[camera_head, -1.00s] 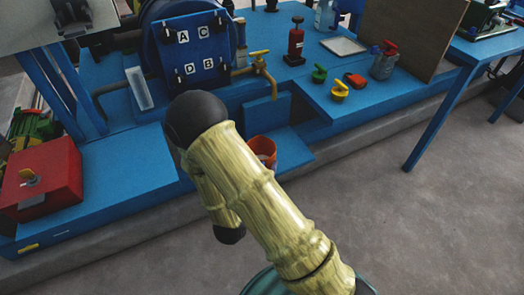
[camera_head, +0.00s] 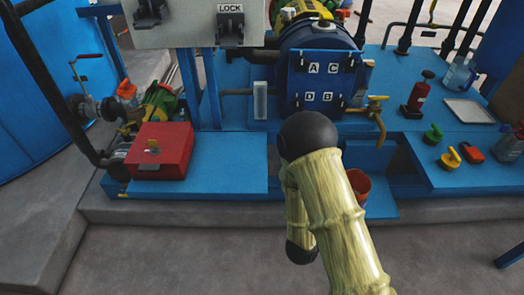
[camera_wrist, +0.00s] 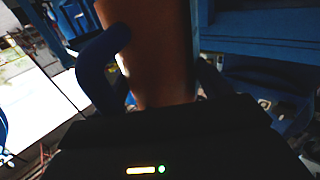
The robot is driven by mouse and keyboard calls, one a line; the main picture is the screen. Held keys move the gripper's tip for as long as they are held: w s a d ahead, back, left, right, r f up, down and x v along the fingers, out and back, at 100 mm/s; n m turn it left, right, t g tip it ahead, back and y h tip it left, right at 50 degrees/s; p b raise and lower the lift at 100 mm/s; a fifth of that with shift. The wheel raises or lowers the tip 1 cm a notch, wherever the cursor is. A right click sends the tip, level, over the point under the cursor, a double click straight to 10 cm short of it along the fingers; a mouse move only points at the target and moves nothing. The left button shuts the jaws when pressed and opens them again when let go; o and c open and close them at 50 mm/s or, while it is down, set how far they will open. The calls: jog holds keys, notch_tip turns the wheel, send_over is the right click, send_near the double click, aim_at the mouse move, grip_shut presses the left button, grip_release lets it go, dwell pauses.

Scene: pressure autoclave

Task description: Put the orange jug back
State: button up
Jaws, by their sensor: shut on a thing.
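The orange jug (camera_head: 358,183) shows in the head view just right of my arm and below the brass tap, its left side hidden by the arm. In the wrist view an orange-brown body (camera_wrist: 160,60), dark and close, fills the upper middle, with a curved dark blue piece along its left side. My gripper (camera_wrist: 160,100) is shut on this body at the bottom of the wrist view. In the head view my gripper is hidden behind my arm. What the jug holds is not visible.
The blue autoclave door (camera_head: 322,82) and brass tap (camera_head: 377,115) stand beyond my arm. A red box (camera_head: 160,152) sits on the left platform, whose right part is bare. Red, yellow and green small items lie right, near a grey tray (camera_head: 468,111). Grey floor in front is clear.

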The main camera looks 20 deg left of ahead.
jog(key=w+d+r+n+y+p, duration=0.1)
jog(key=w+d+r+y+p, duration=0.1)
jog(key=r+p, duration=1.3)
jog(key=w+d+r+n+t+y+p, duration=0.1)
jog(key=d+r+n+y+p, duration=0.1)
jog(key=r+p, duration=1.4)
jog(key=w+d+r+n+y+p, duration=0.2)
jog(key=r+p, duration=1.3)
jog(key=p, duration=1.1)
jog(key=shift+w+d+r+t+y, duration=0.3)
jog(key=shift+d+t+y, duration=0.1)
jog(key=shift+d+y, duration=0.5)
jog(key=shift+f, duration=0.1)
jog(key=shift+a, duration=0.1)
